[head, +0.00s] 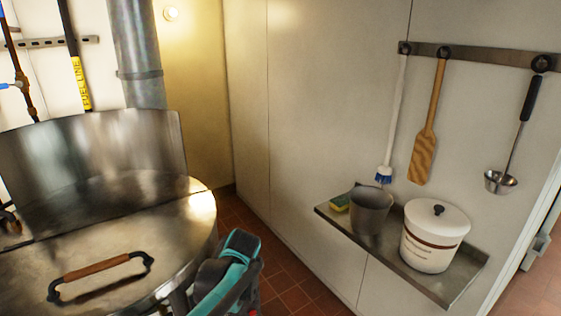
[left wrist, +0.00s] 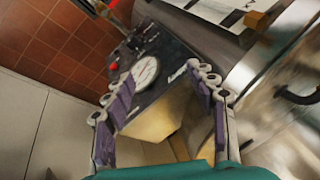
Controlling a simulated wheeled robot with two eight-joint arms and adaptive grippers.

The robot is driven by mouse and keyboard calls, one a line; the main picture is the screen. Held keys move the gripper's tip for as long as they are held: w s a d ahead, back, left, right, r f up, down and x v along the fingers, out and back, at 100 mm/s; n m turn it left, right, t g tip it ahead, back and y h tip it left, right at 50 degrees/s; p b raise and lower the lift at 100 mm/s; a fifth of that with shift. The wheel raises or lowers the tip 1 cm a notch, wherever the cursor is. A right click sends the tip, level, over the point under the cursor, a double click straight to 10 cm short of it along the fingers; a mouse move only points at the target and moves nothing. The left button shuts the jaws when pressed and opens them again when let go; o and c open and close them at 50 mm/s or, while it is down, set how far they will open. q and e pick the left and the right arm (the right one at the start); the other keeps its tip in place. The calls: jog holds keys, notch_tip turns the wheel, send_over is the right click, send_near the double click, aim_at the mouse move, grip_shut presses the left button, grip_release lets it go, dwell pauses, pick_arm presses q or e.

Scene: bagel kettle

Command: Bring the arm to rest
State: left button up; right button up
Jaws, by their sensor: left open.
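My left gripper (left wrist: 158,88) is open in the left wrist view, its purple-padded fingers spread apart with nothing held between them. Behind the fingers is a dark panel with a round white gauge (left wrist: 146,72). In the head view a teal and dark arm part (head: 230,272) of mine rises from the bottom edge, just right of the steel kettle; its fingers cannot be made out there. My right gripper is in neither view.
The steel kettle's lid (head: 110,250) has a wooden-gripped handle (head: 97,268). A wall shelf (head: 455,284) holds a grey bucket (head: 371,211), a white tub (head: 432,240) and a sponge (head: 340,203). A brush (head: 393,130), wooden paddle (head: 428,130) and ladle (head: 515,150) hang above. Tiled floor (head: 285,270) shows between.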

pick_arm(q)
jog(key=s+a+r+m+t+h, duration=0.1)
jog(key=s+t+h, duration=0.3)
jog(key=s, duration=1.4)
jog(key=shift+s+a+t, duration=0.2)
jog(key=shift+s+t, duration=0.05)
jog(key=shift+t, duration=0.05)
